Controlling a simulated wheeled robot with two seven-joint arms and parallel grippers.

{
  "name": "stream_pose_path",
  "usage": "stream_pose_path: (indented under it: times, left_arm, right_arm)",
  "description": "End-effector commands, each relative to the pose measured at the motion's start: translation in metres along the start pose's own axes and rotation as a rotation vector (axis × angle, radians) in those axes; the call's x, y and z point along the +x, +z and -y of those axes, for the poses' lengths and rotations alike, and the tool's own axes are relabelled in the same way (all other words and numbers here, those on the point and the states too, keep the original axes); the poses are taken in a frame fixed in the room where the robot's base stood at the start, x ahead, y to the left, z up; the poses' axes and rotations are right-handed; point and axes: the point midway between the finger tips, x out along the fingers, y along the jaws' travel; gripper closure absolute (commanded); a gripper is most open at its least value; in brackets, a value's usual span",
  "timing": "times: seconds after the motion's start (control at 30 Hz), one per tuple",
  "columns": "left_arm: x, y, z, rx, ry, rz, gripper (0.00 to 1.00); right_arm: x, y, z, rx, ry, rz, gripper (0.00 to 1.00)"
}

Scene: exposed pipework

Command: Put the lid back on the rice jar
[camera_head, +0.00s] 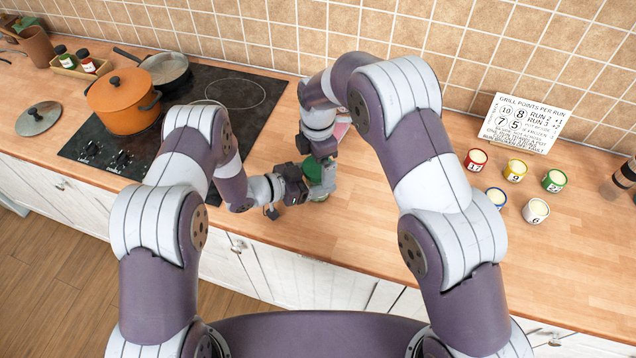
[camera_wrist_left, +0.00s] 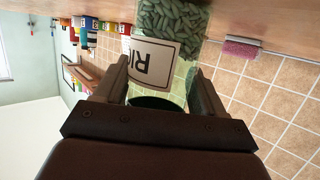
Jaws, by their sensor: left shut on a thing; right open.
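The rice jar is greenish and see-through. In the left wrist view the rice jar (camera_wrist_left: 172,22) holds pale green-looking grains and has a white label reading "RI". A dark green round edge (camera_wrist_left: 155,102) shows at the end nearest the wrist; I cannot tell if it is the mouth or a lid. My left gripper (camera_wrist_left: 160,75) is shut on the jar, one finger on each side. In the head view the jar (camera_head: 318,172) shows as a small green patch between my grippers. My right gripper (camera_head: 320,157) is open right at the jar, partly hiding it. I cannot make out a separate jar lid.
A black cooktop (camera_head: 185,125) with an orange pot (camera_head: 122,101) and a pan (camera_head: 165,68) lies left. Several numbered cups (camera_head: 516,171) and a sign (camera_head: 524,122) stand right. A pink sponge (camera_wrist_left: 240,47) lies near the wall.

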Motion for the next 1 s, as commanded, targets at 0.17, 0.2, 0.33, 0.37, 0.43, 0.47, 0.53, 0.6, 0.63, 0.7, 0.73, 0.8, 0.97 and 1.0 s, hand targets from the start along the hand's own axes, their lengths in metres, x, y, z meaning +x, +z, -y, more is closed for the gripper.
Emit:
stream_pose_path:
  times: [0.17, 0.2, 0.33, 0.37, 0.43, 0.47, 0.53, 0.6, 0.63, 0.7, 0.73, 0.8, 0.97, 1.0]
  left_arm:
    - [0.0, -0.001, 0.0, 0.001, 0.0, -0.001, 1.0]
    - [0.0, 0.0, 0.0, 0.001, 0.0, -0.001, 1.0]
    - [0.0, 0.0, 0.0, 0.001, 0.0, -0.001, 1.0]
    - [0.0, 0.0, 0.0, 0.001, 0.0, -0.001, 1.0]
    - [0.0, 0.0, 0.0, 0.001, 0.0, -0.001, 1.0]
    - [0.0, 0.0, 0.0, 0.001, 0.0, -0.001, 1.0]
    - [0.0, 0.0, 0.0, 0.001, 0.0, -0.001, 1.0]
    - [0.0, -0.001, 0.0, 0.001, 0.0, -0.001, 1.0]
    - [0.0, -0.001, 0.0, 0.001, 0.0, -0.001, 1.0]
    - [0.0, -0.001, 0.0, 0.001, 0.0, -0.001, 1.0]
    - [0.0, -0.001, 0.0, 0.001, 0.0, -0.001, 1.0]
    - [0.0, -0.001, 0.0, 0.001, 0.0, -0.001, 0.17]
    - [0.0, 0.0, 0.0, 0.0, 0.0, -0.001, 0.01]
    - [0.0, 0.0, 0.0, 0.0, 0.0, 0.0, 0.01]
  right_arm:
    - [-0.029, 0.0, -0.001, 0.0, 0.005, 0.0, 0.0]
    - [-0.036, 0.0, -0.001, 0.0, 0.005, 0.0, 0.0]
    - [-0.057, 0.0, -0.001, 0.0, 0.004, 0.0, 0.0]
    - [-0.061, 0.0, -0.001, 0.0, 0.003, 0.0, 0.0]
    - [-0.067, 0.0, -0.001, 0.001, 0.003, 0.0, 0.0]
    - [-0.069, 0.0, -0.001, 0.001, 0.002, 0.0, 0.0]
    - [-0.071, 0.0, -0.001, 0.001, 0.002, 0.0, 0.0]
    - [-0.072, 0.0, -0.001, 0.001, 0.002, 0.0, 0.0]
    - [-0.072, 0.0, -0.001, 0.0, 0.001, 0.0, 0.0]
    - [-0.072, 0.0, -0.001, 0.0, 0.001, 0.0, 0.0]
    - [-0.072, 0.0, -0.001, 0.0, 0.001, 0.0, 0.0]
    - [-0.072, 0.0, -0.001, 0.0, 0.001, 0.0, 0.0]
    - [-0.071, 0.0, -0.001, 0.0, 0.001, 0.0, 0.0]
    - [-0.071, 0.0, -0.001, 0.0, 0.001, 0.0, 0.0]
